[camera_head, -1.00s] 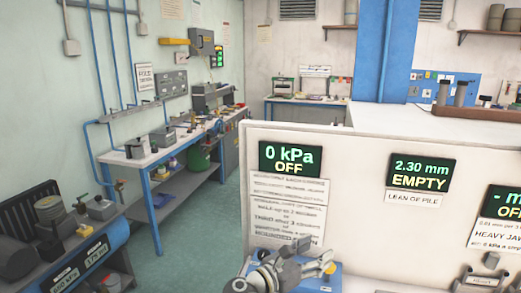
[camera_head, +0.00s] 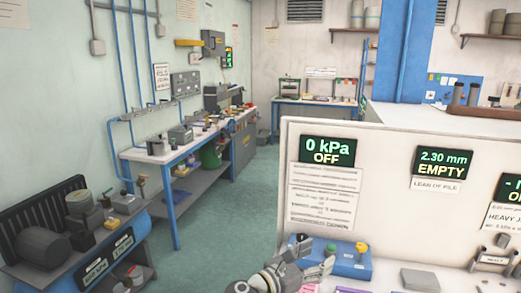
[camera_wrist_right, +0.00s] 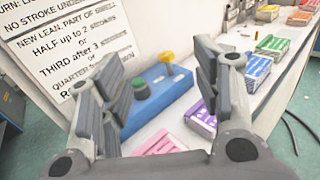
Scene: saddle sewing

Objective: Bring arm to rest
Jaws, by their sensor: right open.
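My right gripper (camera_head: 318,268) is at the bottom of the head view, in front of the white panel (camera_head: 440,215). It also shows in the right wrist view (camera_wrist_right: 160,85), with its fingers spread and nothing between them. The gripper partly overlaps the box in the head view (camera_head: 348,266). Whether they touch I cannot tell. My left gripper is not in view.
Purple cards (camera_wrist_right: 202,117) and pink cards (camera_wrist_right: 158,146) lie near the box. A printed notice (camera_wrist_right: 70,45) hangs on the panel, below a display (camera_head: 327,151) reading 0 kPa OFF. A workbench (camera_head: 172,157) and a compressor (camera_head: 50,245) stand left. The floor (camera_head: 235,205) between is clear.

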